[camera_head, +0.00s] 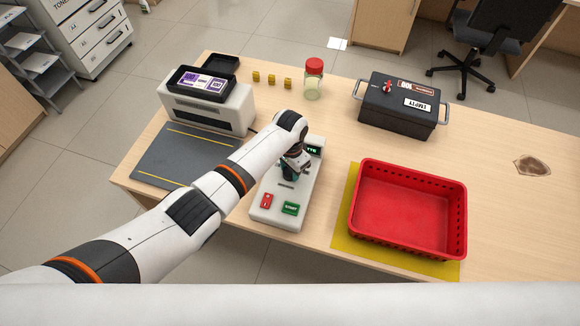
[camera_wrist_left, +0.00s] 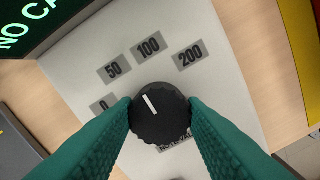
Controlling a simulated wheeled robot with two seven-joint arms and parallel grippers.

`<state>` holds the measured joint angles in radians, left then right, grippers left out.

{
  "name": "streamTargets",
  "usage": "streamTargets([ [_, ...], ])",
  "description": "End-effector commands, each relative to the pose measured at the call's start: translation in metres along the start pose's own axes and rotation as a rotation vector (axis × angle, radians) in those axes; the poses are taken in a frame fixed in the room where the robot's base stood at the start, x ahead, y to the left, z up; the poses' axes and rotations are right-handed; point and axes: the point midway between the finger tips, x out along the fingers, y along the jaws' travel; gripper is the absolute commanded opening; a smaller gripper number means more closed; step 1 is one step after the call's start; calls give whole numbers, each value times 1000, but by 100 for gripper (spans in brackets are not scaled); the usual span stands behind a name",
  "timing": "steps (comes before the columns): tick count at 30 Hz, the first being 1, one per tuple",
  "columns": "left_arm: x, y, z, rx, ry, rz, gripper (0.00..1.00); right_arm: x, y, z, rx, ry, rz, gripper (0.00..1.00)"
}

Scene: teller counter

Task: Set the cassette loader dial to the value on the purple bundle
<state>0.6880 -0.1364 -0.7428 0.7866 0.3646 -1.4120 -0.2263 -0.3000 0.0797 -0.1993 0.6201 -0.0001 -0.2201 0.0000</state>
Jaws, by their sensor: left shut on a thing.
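The white loader (camera_head: 262,210) stands at the table's front edge with a green-lit display (camera_head: 313,151), a red button and a green button. In the left wrist view, its black round dial (camera_wrist_left: 160,124) has a white mark pointing up-left, roughly between the labels 50 (camera_wrist_left: 114,69) and 100 (camera_wrist_left: 148,46). Labels 0 and 200 also show. My left gripper (camera_head: 290,173) is shut on the dial, its green fingers on both sides. A purple-and-white bundle (camera_head: 203,82) lies in a black tray on a white machine at the back left; its value is too small to read. My right gripper is not in view.
A red basket (camera_head: 365,225) sits on a yellow mat right of the loader. A black box marked EMPTY (camera_head: 398,112) stands behind it. A red-lidded jar (camera_head: 313,83) and several small yellow blocks (camera_head: 272,79) are at the back. The table's right side is mostly clear.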

Motion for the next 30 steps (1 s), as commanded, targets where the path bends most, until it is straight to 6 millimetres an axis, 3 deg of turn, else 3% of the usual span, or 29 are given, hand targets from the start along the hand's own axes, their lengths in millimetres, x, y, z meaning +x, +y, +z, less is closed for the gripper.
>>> streamTargets([
  [12,-1,0,1,269,-4,0,15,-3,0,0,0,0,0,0],
  [30,-1,0,2,345,-5,1,15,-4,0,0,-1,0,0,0],
])
